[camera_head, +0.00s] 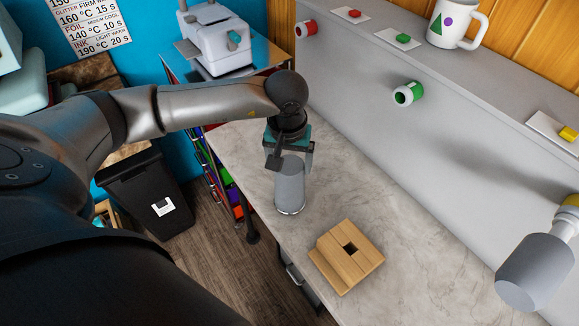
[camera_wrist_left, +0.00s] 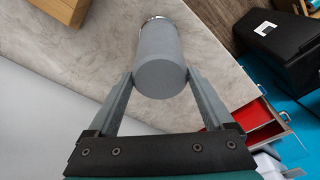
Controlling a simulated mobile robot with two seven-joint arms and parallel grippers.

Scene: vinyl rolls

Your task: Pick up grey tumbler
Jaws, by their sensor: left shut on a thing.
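The grey tumbler (camera_head: 290,187) is a plain grey cylinder with a shiny metal rim at its lower end. It is upright over the left part of the marble-look worktop. My left gripper (camera_head: 291,160) comes from above and is shut on its upper part. In the left wrist view the two fingertips (camera_wrist_left: 161,76) press on opposite sides of the tumbler (camera_wrist_left: 158,45). Whether its lower rim touches the worktop or is just above it, I cannot tell. My right gripper is not in view.
A wooden block (camera_head: 347,257) with a square hole sits on the worktop, right of the tumbler. Red (camera_head: 306,29) and green (camera_head: 408,94) rolls stick out of the grey back panel. Another grey cylinder (camera_head: 535,272) is at the right. A white mug (camera_head: 457,24) stands on the ledge.

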